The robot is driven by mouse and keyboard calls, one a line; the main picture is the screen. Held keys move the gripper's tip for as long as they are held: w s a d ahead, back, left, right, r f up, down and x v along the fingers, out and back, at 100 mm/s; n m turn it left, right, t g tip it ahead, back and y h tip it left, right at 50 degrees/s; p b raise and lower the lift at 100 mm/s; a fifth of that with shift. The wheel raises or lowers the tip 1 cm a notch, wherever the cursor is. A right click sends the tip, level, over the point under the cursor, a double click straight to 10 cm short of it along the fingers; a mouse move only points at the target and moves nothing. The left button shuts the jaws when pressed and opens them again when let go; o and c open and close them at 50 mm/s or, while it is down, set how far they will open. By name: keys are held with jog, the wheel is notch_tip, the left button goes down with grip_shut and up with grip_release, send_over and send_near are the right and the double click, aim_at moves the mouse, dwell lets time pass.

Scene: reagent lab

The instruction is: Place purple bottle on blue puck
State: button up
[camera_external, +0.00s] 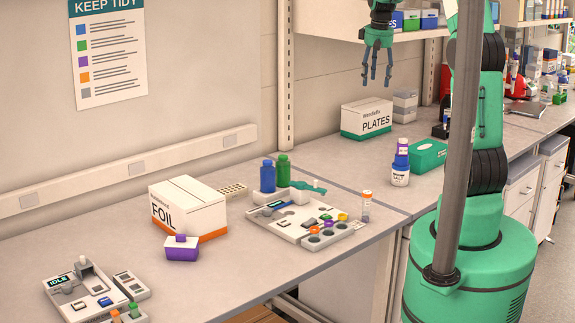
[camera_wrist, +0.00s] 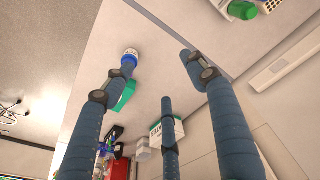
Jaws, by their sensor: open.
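A small purple-and-white bottle (camera_external: 402,147) shows above the blue top of a white jar (camera_external: 399,177) on the far bench; I cannot tell whether it stands on the jar or behind it. My gripper (camera_external: 375,82) is open and empty, high above the bench near the wall. Its spread fingers (camera_wrist: 160,86) fill the wrist view.
The FOIL box (camera_external: 185,212), a blue bottle (camera_external: 267,178) and a green bottle (camera_external: 283,168) stand by the tray. An orange-capped vial (camera_external: 366,207) stands at its right. The PLATES box (camera_external: 367,121) and a green box (camera_external: 428,156) are farther back.

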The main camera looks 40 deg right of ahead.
jog(key=s+a+r+t, duration=0.1)
jog(key=s+a+r, duration=0.25)
jog(key=a, duration=0.35)
jog(key=s+a+r+n, duration=0.1)
jog(key=s+a+r, duration=0.25)
jog(key=a, duration=0.35)
jog(key=s+a+r+t, duration=0.1)
jog(key=s+a+r, duration=0.25)
jog(key=a, duration=0.25)
jog(key=s+a+f+t, duration=0.1)
jog(key=s+a, duration=0.6)
jog(key=s, duration=0.3)
jog(key=s+a+f+n+t, duration=0.1)
jog(key=s+a+f, duration=0.1)
jog(key=s+a, duration=0.6)
jog(key=shift+s+y, duration=0.4)
jog(key=shift+s, duration=0.8)
jog(key=shift+f, duration=0.1)
notch_tip(320, 180, down, 15)
jog(key=b, duration=1.5)
jog(key=shift+f+b, duration=0.15)
jog(key=shift+b, duration=0.15)
